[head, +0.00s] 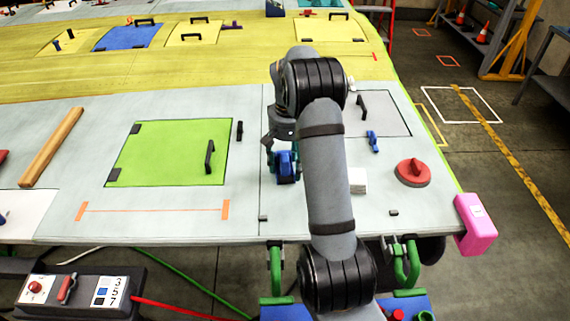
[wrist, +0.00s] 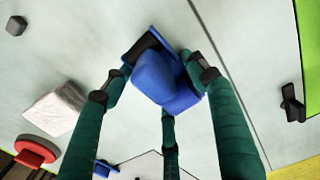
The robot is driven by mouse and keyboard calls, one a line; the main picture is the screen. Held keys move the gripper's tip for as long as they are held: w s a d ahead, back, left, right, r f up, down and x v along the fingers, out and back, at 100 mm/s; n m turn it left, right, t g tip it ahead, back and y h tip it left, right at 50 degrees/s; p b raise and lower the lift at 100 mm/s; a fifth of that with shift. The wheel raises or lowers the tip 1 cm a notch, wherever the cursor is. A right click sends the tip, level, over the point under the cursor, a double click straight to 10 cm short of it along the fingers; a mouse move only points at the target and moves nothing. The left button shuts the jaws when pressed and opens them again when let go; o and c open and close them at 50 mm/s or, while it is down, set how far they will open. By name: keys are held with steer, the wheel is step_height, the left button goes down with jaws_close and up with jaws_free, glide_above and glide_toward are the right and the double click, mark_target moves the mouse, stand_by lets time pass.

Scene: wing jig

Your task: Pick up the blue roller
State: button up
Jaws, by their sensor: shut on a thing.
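The blue roller (head: 287,167) is on or just above the pale wing panel, right of the green square, in the head view. In the wrist view the blue roller (wrist: 165,78) sits between the green fingers of my gripper (wrist: 160,80). My gripper (head: 283,160) is shut on it from above, with fingers at its left and right sides and another finger below it in the picture. Part of the roller is hidden by my arm and fingers. I cannot tell whether it touches the panel.
A smaller blue item (head: 373,142), a white block (head: 358,181) and a red round device (head: 413,172) are to the right. A green panel with a black handle (head: 210,158) is to the left. A pink block (head: 475,224) is on the table's right corner.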

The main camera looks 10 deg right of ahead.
mark_target(288, 153)
steer(key=shift+r, duration=0.55)
step_height(288, 153, up, 3)
steer(key=shift+w+f+b, duration=0.1)
steer(key=shift+f+b, duration=0.05)
steer(key=shift+b, duration=0.35)
steer(key=s+r+b, duration=0.4)
steer(key=s+r, duration=0.3)
steer(key=s, duration=0.5)
steer(key=shift+a, duration=0.2)
steer(key=shift+r, duration=0.1)
steer(key=o, duration=0.8)
steer(key=shift+c, duration=0.2)
steer(key=c, duration=0.5)
steer(key=shift+o, duration=0.2)
steer(key=shift+r, duration=0.1)
